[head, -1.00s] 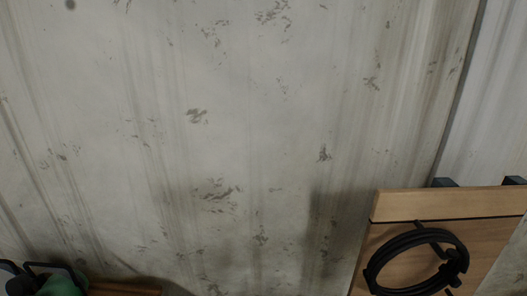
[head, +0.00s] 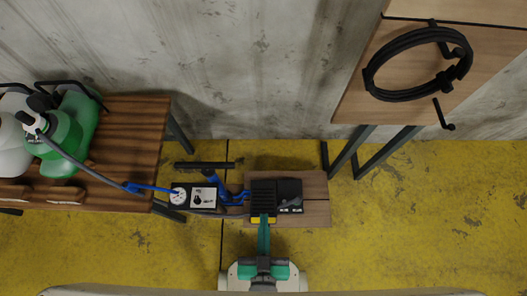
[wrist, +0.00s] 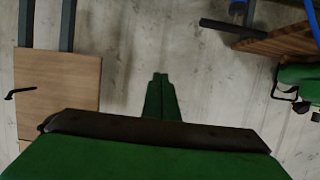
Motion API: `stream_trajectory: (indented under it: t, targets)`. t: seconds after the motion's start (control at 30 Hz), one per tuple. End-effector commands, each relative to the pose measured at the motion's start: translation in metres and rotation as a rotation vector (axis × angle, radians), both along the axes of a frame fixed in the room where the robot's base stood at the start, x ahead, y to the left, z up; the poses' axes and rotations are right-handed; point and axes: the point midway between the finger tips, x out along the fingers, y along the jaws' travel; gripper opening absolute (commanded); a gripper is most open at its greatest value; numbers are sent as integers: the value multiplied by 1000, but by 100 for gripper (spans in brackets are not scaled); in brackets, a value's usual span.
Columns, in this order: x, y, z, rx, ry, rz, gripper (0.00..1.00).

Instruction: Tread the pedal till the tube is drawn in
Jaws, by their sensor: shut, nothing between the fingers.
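In the wrist view the gripper (wrist: 160,78) is shut and empty, with the pale wall ahead and no pedal in sight. A blue tube (head: 155,188) runs from a dark hose to the round gauge (head: 179,194) left of the pedal. Blue tubing (head: 232,198) also lies beside the pedal.
A slatted wooden bench (head: 125,140) at the left carries a green container (head: 75,125) and a white one. A wooden panel (head: 365,75) on dark legs at the right holds a black coiled hose (head: 405,90) and a hook. Yellow floor (head: 420,220) is clear at right.

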Motion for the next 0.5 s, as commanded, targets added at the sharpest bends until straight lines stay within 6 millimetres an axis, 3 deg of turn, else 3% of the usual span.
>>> stream_trajectory:
  t: [0.2, 0.5]
  targets:
    - [21, 0, -86, 1, 171, 5, 0]
    - [50, 0, -192, 2, 422, 2, 0]
